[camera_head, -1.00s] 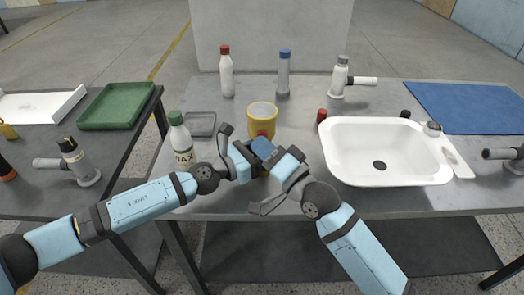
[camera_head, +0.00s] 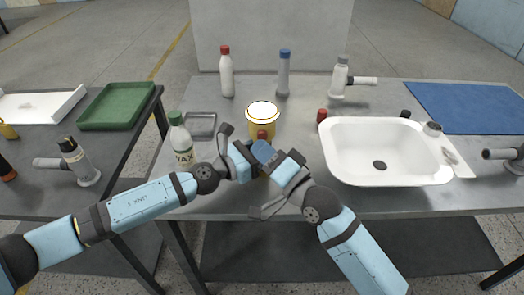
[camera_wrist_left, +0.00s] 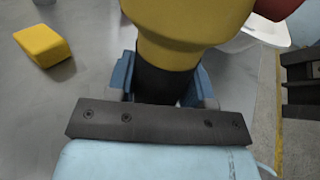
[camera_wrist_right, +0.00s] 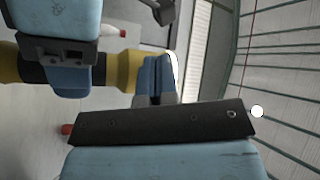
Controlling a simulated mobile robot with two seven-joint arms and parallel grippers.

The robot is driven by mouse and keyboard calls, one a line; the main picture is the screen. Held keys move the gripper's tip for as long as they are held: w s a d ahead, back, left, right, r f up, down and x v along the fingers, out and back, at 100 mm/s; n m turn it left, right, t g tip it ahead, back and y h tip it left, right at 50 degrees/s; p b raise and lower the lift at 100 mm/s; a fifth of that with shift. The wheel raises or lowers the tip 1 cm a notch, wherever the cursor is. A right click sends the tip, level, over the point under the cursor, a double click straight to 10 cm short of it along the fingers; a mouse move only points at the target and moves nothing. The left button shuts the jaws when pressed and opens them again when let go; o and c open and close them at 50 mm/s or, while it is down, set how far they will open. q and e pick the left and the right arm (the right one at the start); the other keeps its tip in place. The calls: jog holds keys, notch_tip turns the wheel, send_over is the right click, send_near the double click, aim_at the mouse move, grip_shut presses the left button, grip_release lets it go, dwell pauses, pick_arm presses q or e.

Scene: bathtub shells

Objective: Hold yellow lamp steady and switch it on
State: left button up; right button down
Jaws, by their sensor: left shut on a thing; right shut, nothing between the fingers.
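The yellow lamp (camera_head: 262,126) stands upright in front of me, its top glowing white, with a red switch (camera_head: 262,135) on its near side. The lamp also shows in the left wrist view (camera_wrist_left: 185,22), with a black grip section (camera_wrist_left: 160,85) below. My left gripper (camera_wrist_left: 163,88) is shut around that black section. In the right wrist view the lamp (camera_wrist_right: 122,70) appears sideways. My right gripper (camera_wrist_right: 159,75) is shut and empty, its fingertips against or very near the lamp's upper part. Contact with the switch is hidden.
A white sink (camera_head: 345,150) lies to the right and a WAX bottle (camera_head: 181,145) to the left. A grey tray (camera_head: 200,124) and a red cylinder (camera_head: 322,116) flank the lamp. Several bottles stand behind. A yellow block (camera_wrist_left: 42,45) shows in the left wrist view.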

jog(key=s, duration=0.6)
jog(key=shift+w, duration=0.1)
dwell(0.3)
pick_arm(q)
jog(key=o, duration=1.1)
